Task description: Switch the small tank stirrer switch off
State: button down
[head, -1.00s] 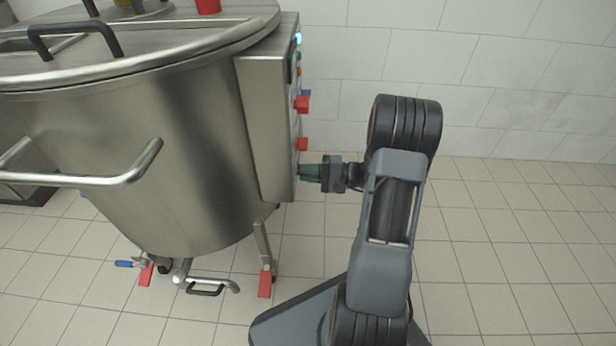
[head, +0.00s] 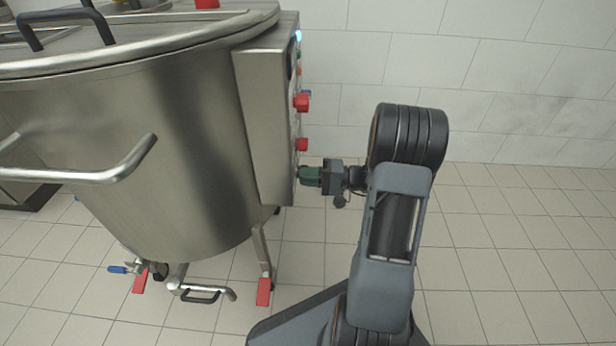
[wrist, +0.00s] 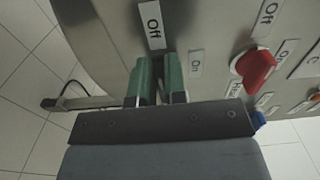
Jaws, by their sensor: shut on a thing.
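The steel tank (head: 190,140) stands at the left in the head view, with a control box (head: 265,120) on its right side. My gripper (head: 303,175) is at the low part of the box's right face, below two red switches. In the wrist view, my gripper's green fingers (wrist: 159,62) point at the panel (wrist: 215,35), close together and shut on a switch that they almost wholly hide. An "Off" label (wrist: 152,24) is just beyond the fingertips and an "On" label (wrist: 195,63) is right of them. The switch's exact angle cannot be told.
A red switch (wrist: 257,68) with its own labels is right of my fingers in the wrist view. The lower red switch (head: 301,144) is close above my gripper in the head view. A tank leg (head: 262,250) stands below. The tiled floor at right is clear.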

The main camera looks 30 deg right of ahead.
jog(key=shift+f, duration=0.1)
jog(key=c, duration=1.2)
grip_release()
jog(key=shift+o, duration=0.2)
jog(key=shift+d, duration=0.1)
jog(key=p+v, duration=0.4)
jog(key=v, duration=0.9)
jog(key=shift+s+d, duration=0.25)
jog(key=shift+s, duration=0.05)
jog(key=s+a+r+n+g+h+p, duration=0.1)
jog(key=a+r+n+g+h+p, duration=0.15)
jog(key=a+r+g+p, duration=0.6)
jog(key=s+a+r+n+g+h+p, duration=0.15)
jog(key=a+r+h+p, duration=0.35)
jog(key=r+p, duration=0.8)
jog(key=s+a+r+t+h+p, duration=0.1)
jog(key=a+r+h+p, duration=0.1)
jog(key=r+p, duration=0.3)
jog(key=s+a+r+n+t+h+p, duration=0.1)
jog(key=r+p, duration=0.5)
jog(key=r, duration=0.6)
jog(key=s+a+r+t+h+p, duration=0.2)
jog(key=s+a+r+h+p, duration=0.1)
jog(key=r, duration=0.6)
jog(key=a+h+p, duration=0.1)
jog(key=h+p, duration=0.1)
jog(key=p, duration=0.1)
jog(key=shift+r+n+t, duration=0.35)
jog(key=shift+n+t, duration=0.05)
